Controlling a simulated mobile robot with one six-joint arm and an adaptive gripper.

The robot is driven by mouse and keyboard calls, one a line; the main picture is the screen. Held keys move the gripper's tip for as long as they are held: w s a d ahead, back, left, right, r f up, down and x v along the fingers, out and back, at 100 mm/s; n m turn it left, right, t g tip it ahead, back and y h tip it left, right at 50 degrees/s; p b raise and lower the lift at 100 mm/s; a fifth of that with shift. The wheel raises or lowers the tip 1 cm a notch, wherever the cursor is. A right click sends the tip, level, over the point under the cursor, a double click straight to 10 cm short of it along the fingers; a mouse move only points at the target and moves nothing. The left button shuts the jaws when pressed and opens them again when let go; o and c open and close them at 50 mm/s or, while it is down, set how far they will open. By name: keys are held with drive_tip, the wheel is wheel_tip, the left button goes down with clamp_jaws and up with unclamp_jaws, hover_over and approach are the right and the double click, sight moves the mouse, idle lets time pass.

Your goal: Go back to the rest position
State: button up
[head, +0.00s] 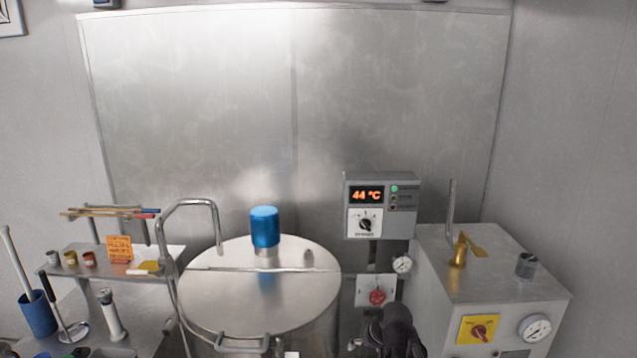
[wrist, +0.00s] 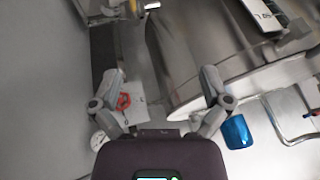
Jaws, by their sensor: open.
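My gripper (wrist: 164,76) shows in the wrist view with its two grey fingers spread wide and nothing held between them. Past the fingers are a red knob (wrist: 124,101) on a pale plate and the curved metal side of the tank. In the head view a dark part of my arm (head: 397,330) stands at the bottom, right of the large steel tank (head: 215,295) and below the red knob (head: 377,296). The fingertips cannot be made out in the head view.
A blue cylinder (head: 265,227) stands on the tank lid. A control box (head: 382,205) reads 44 °C. A grey cabinet (head: 440,310) with a brass valve (head: 460,250) stands at right. A shelf with small cups (head: 71,258) and a bent pipe (head: 187,203) are at left.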

drive_tip(key=s+d+f+g+h, duration=0.2)
drive_tip(key=s+d+g+h, duration=0.1)
drive_tip(key=s, duration=0.7)
drive_tip(key=shift+s+d+g, duration=0.15)
drive_tip(key=shift+d+g, duration=0.55)
drive_tip(key=shift+d, duration=0.2)
